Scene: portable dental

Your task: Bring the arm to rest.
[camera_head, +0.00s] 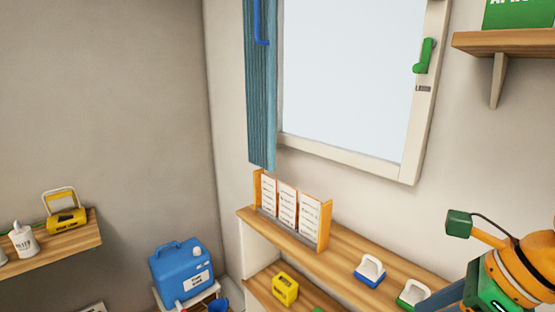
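Neither of my grippers shows in the head view. At the lower right edge is an orange and black rounded body (520,268) with a dark green block (459,223) on a short orange stub and a dark cable. I cannot tell whether it is part of my own arm. A blue-grey bar beside it is cut off by the bottom edge.
A wooden shelf (345,262) under the window holds a card rack (290,212), a blue-and-white item (370,271) and a green-and-white item (412,293). Below are a yellow box (285,289) and a blue canister (181,270). A wall shelf (60,250) is at left, another (510,41) upper right.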

